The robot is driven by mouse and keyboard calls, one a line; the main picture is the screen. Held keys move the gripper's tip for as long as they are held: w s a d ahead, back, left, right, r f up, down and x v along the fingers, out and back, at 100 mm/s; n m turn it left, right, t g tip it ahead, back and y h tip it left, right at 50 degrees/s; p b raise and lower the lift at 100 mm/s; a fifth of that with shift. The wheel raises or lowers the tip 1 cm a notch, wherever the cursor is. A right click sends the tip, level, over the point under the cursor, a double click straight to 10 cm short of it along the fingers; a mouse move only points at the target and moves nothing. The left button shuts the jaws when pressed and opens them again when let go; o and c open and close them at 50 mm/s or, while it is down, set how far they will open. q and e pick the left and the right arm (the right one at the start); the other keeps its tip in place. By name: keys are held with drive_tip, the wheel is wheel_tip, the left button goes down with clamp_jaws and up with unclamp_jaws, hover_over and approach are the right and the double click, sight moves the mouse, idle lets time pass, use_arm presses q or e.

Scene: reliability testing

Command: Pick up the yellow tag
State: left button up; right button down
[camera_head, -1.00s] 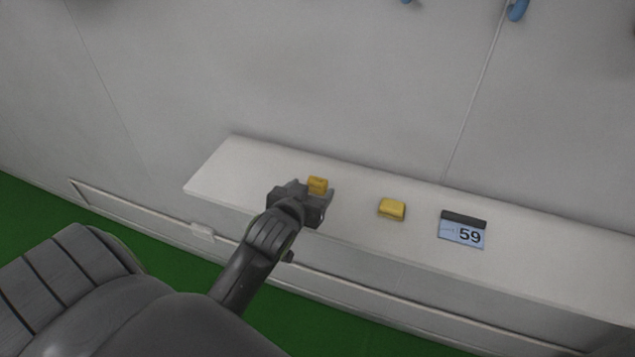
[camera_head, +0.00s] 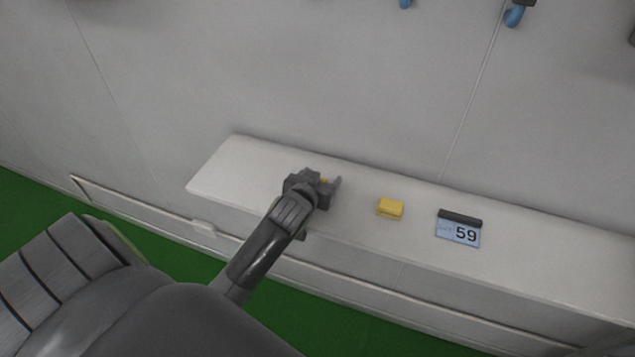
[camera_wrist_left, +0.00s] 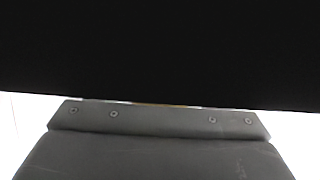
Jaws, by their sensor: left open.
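One yellow block (camera_head: 390,208) lies in the open, right of my left gripper (camera_head: 328,184). In the left wrist view a black area fills the upper part above my grey gripper body. My right gripper is not in view.
The white shelf (camera_head: 235,168) runs along a grey wall (camera_head: 280,80). A blue card marked 59 with a dark clip (camera_head: 458,231) lies to the right of the open yellow block. Blue hooks (camera_head: 513,16) hang at the top. The shelf's left end is clear.

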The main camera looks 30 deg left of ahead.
use_arm(q)
drive_tip(key=shift+c, duration=0.5)
drive_tip(key=c, duration=0.9)
drive_tip(key=shift+c, duration=0.2)
drive_tip(key=shift+r, duration=0.1)
